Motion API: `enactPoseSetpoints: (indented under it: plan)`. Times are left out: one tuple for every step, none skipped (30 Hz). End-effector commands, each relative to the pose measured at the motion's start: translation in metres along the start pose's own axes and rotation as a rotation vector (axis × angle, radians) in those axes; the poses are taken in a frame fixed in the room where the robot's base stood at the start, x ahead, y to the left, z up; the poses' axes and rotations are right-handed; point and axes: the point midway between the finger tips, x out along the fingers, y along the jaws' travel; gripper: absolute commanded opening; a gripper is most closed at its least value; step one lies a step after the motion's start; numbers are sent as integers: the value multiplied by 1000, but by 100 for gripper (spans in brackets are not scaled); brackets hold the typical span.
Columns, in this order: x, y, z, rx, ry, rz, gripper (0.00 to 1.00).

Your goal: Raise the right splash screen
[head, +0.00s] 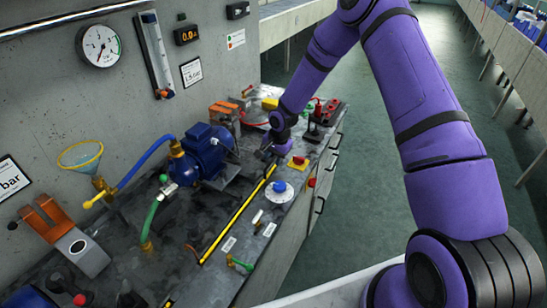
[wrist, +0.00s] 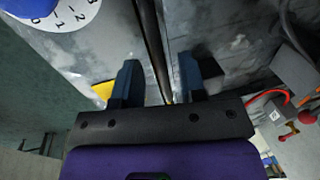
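A yellow-and-black striped strip (head: 236,219) runs along the bench top near its front edge. It may be the edge of a splash screen, but I cannot make out a clear panel or which screen it belongs to. My gripper (head: 268,157) is low over the far end of this strip in the head view. In the wrist view my gripper (wrist: 160,82) is open, with its two dark fingers apart. A long dark bar (wrist: 151,40) runs between the fingers, with a gap visible on both sides. It looks like the same strip, and its near end is hidden by my gripper.
A blue motor pump (head: 205,150) stands to the left. Red-handled fittings (head: 322,112) lie beyond. The green floor (head: 365,130) is clear.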

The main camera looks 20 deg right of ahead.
Motion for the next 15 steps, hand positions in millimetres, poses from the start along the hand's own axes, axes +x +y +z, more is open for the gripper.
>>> enactPoseSetpoints:
  plan:
    - [1,0,0,0,0,0,38]
    - [1,0,0,0,0,0,38]
    - [1,0,0,0,0,0,38]
    - [1,0,0,0,0,0,38]
    - [1,0,0,0,0,0,38]
    - [1,0,0,0,0,0,38]
    - [1,0,0,0,0,0,38]
    - [1,0,0,0,0,0,36]
    - [1,0,0,0,0,0,27]
    - [1,0,0,0,0,0,20]
    - [1,0,0,0,0,0,13]
    - [1,0,0,0,0,0,4]
    - [1,0,0,0,0,0,0]
    - [1,0,0,0,0,0,0]
    - [1,0,0,0,0,0,0]
